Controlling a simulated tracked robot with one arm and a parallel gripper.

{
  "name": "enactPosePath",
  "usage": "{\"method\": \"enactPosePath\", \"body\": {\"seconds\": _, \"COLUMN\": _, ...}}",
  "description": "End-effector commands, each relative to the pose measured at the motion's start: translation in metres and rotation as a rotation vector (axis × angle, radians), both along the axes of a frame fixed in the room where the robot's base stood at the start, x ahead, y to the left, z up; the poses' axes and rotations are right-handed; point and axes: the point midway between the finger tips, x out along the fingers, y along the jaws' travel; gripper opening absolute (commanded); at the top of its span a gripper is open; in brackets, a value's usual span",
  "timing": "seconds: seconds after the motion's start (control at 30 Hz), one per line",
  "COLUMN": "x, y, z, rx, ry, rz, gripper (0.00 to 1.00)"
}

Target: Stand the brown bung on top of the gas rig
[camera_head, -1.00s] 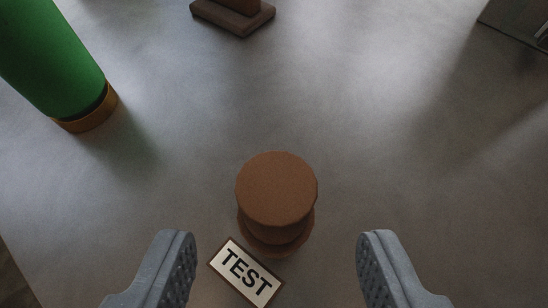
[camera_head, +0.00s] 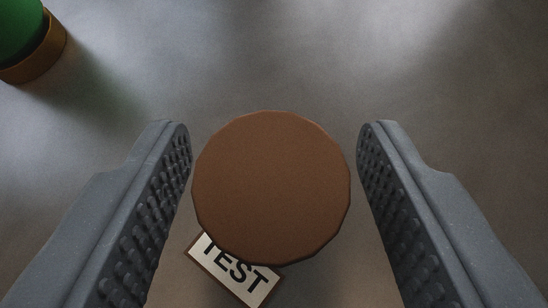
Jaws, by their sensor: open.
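The brown bung (camera_head: 271,187) stands upright on the grey surface, seen from above as a round brown top. My gripper (camera_head: 274,150) is open, with one ridged grey finger on each side of the bung. The left finger is very near the bung's edge, and a small gap shows on the right. The bung's lower part is hidden under its top. I cannot identify the gas rig in this view.
A small plate reading TEST (camera_head: 238,274) lies by the bung, partly covered by it. A green cylinder with a brown-gold base (camera_head: 30,45) stands at the upper left. The surface beyond the bung is clear.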

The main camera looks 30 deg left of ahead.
Motion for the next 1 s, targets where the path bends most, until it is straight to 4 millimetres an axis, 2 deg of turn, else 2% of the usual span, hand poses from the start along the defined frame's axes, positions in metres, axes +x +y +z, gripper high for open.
{"method": "enactPosePath", "body": {"seconds": 0.1, "x": -0.0001, "y": 0.0001, "z": -0.0001, "rx": 0.0, "ry": 0.0, "rz": 0.0, "gripper": 0.51}}
{"method": "enactPosePath", "body": {"seconds": 0.13, "x": -0.0001, "y": 0.0001, "z": -0.0001, "rx": 0.0, "ry": 0.0, "rz": 0.0, "gripper": 0.48}}
{"method": "enactPosePath", "body": {"seconds": 0.3, "x": -0.0002, "y": 0.0002, "z": -0.0001, "rx": 0.0, "ry": 0.0, "rz": 0.001, "gripper": 0.01}}
{"method": "enactPosePath", "body": {"seconds": 1.0, "x": -0.0006, "y": 0.0013, "z": 0.0072, "rx": 0.001, "ry": 0.001, "rz": 0.002, "gripper": 0.0}}
